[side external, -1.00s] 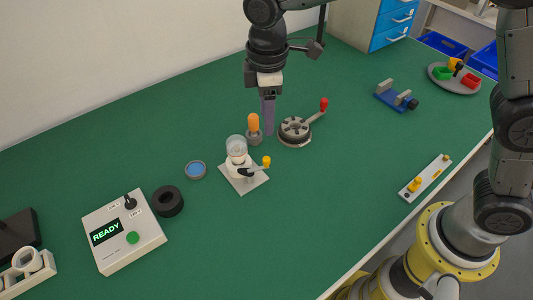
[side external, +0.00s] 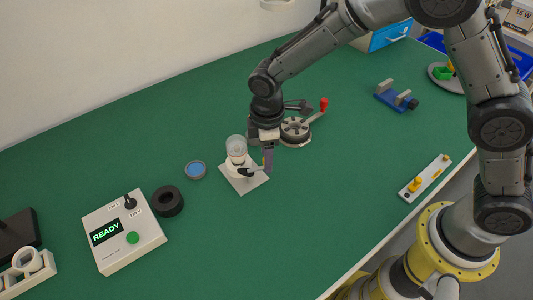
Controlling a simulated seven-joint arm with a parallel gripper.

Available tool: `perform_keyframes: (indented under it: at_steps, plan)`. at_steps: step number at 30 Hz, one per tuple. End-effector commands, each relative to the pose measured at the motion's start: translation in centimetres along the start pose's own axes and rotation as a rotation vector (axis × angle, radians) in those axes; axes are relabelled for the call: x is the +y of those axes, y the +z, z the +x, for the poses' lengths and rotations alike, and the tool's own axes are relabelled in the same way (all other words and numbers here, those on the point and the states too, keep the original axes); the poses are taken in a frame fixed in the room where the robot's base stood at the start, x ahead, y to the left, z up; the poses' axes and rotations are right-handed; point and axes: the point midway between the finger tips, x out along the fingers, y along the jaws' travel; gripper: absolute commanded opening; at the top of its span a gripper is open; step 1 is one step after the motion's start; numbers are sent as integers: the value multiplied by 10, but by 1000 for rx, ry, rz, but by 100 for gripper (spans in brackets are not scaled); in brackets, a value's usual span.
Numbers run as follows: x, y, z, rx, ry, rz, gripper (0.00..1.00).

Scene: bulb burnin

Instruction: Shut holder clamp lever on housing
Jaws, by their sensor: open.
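The holder is a pale square plate (side external: 250,186) with a white housing (side external: 238,162) on it, and a clear bulb cover (side external: 236,144) stands upright on the housing. A black clamp lever (side external: 248,172) reaches from the housing toward the right. Its yellow knob is mostly hidden by my gripper (side external: 268,160). My gripper is open, pointing down at the lever's outer end, right of the housing. I cannot tell whether its fingers touch the knob.
A round grey fixture with a red-knobbed handle (side external: 323,103) stands close behind my gripper. The green table in front of the holder is clear.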

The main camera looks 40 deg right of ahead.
Motion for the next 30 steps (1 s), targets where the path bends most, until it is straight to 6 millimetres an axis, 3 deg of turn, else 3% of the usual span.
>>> perform_keyframes:
  at_steps: [7,15,17,30]
  plan:
    - [0,0,1,0,0,0,55]
    - [0,0,0,0,0,0,8]
    - [0,0,0,0,0,0,0]
    - [-1,0,0,0,1,36,0]
